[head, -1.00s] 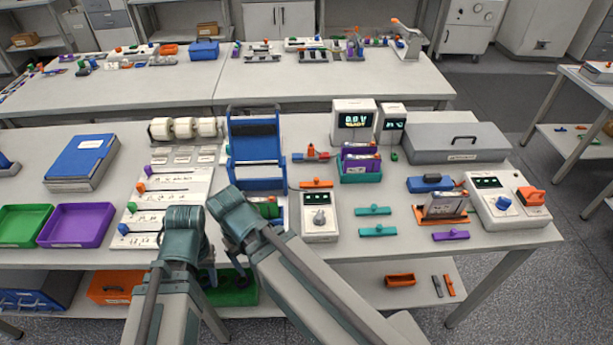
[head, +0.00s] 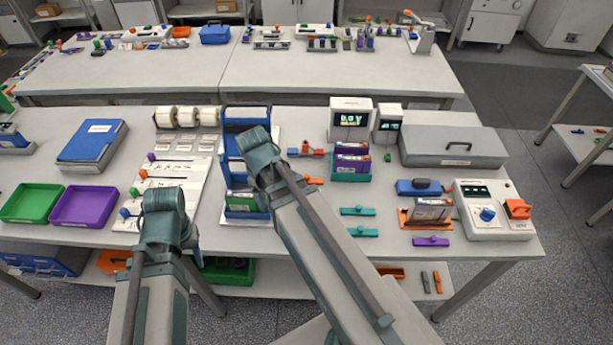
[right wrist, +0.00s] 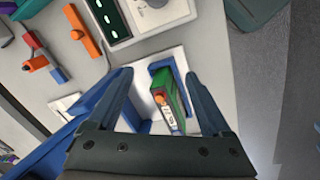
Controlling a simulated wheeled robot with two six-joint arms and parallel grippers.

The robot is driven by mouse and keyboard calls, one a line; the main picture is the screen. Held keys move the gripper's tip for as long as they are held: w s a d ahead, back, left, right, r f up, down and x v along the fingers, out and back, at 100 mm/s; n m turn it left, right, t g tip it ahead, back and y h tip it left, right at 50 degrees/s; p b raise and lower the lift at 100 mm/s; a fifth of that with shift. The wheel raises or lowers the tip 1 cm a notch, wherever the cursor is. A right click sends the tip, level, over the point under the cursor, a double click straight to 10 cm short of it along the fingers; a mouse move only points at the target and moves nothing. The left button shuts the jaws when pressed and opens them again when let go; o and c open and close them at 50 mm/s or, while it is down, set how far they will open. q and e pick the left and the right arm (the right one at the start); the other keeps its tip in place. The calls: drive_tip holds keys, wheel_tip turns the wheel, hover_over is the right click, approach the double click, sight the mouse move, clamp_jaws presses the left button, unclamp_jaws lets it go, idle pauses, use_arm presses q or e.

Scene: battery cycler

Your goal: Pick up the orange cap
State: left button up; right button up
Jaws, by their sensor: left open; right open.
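A small orange bar with a raised middle (head: 313,181) lies on the table right of the blue stand, partly hidden by my right arm. It also shows in the right wrist view (right wrist: 83,30), apart from the gripper. The frames do not settle whether this is the orange cap. My right gripper (right wrist: 158,75) is open, pointing down at the blue stand (head: 246,114). A green cell (right wrist: 168,92) with an orange spot stands between its fingers, not visibly gripped. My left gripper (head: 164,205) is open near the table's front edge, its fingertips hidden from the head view.
Teal bars (head: 358,211), an orange holder (head: 405,217) and a white instrument (head: 495,212) stand to the right. Purple (head: 84,222) and green (head: 30,218) trays lie left. A white slider board (head: 185,170) lies behind my left gripper.

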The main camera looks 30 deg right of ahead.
sight(309, 177)
drive_tip(key=shift+w+d+r+n+h, duration=1.3)
drive_tip(key=shift+w+d+n, duration=1.9)
drive_tip(key=shift+d+n, duration=3.2)
drive_tip(key=shift+n, duration=0.7)
drive_tip(key=b+x, duration=0.2)
drive_tip(key=a+b+x, duration=0.1)
drive_tip(key=b+x, duration=0.4)
drive_tip(key=x, duration=0.1)
drive_tip(key=shift+w+a+f, duration=0.1)
drive_tip(key=shift+a+f, duration=0.1)
drive_tip(key=shift+f, duration=0.15)
drive_tip(key=b+x, duration=0.2)
drive_tip(key=x, duration=0.1)
drive_tip(key=b+x, duration=0.2)
drive_tip(key=b, duration=0.1)
drive_tip(key=shift+d+f, duration=0.2)
drive_tip(key=shift+d, duration=0.3)
drive_tip(key=shift+r, duration=0.15)
clamp_jaws()
